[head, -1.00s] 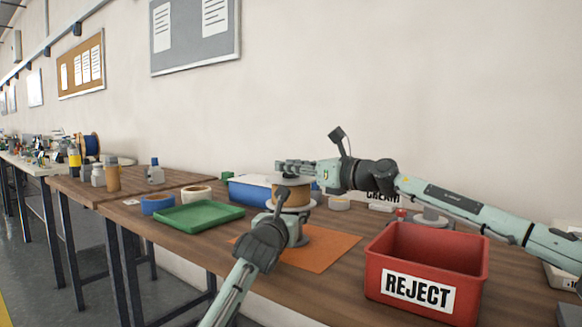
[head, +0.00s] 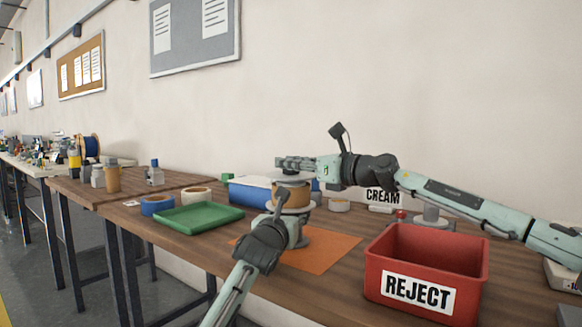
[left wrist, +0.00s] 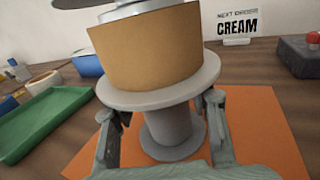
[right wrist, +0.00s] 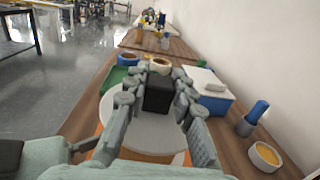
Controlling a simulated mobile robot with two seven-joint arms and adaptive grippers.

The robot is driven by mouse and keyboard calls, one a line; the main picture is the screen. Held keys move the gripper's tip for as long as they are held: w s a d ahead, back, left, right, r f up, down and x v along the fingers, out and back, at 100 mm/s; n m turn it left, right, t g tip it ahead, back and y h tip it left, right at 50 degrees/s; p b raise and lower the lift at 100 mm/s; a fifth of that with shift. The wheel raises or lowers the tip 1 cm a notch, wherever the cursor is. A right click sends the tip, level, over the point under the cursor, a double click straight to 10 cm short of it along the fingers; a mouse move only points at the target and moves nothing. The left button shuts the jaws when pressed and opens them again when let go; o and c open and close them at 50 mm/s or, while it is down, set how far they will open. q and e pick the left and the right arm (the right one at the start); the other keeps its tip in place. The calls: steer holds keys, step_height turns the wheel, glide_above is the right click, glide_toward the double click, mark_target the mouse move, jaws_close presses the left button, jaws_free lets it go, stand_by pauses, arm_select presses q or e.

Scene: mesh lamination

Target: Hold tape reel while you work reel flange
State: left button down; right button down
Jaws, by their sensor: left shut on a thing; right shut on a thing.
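The tape reel (head: 291,195) is a tan roll with a pale lower flange, upright on a grey post over an orange mat (head: 330,250). In the left wrist view the tan roll (left wrist: 155,58) sits above the lower flange (left wrist: 165,96). My left gripper (head: 287,208) is shut on the reel from the near side, its fingers either side below the flange edge. My right gripper (head: 283,165) is above the reel, shut on a dark block (right wrist: 158,94) over the pale upper reel flange (right wrist: 145,132). The exact finger contacts are partly hidden.
A red REJECT bin (head: 372,275) stands at the front right. A green tray (head: 199,217), a blue tape roll (head: 157,205) and a cream roll (head: 196,196) lie left. A blue box (head: 248,191) and a CREAM sign (head: 383,197) are behind.

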steer(key=shift+r, duration=3.25)
arm_select(q)
steer(key=c, duration=0.7)
jaws_free()
steer(key=shift+s, duration=0.1)
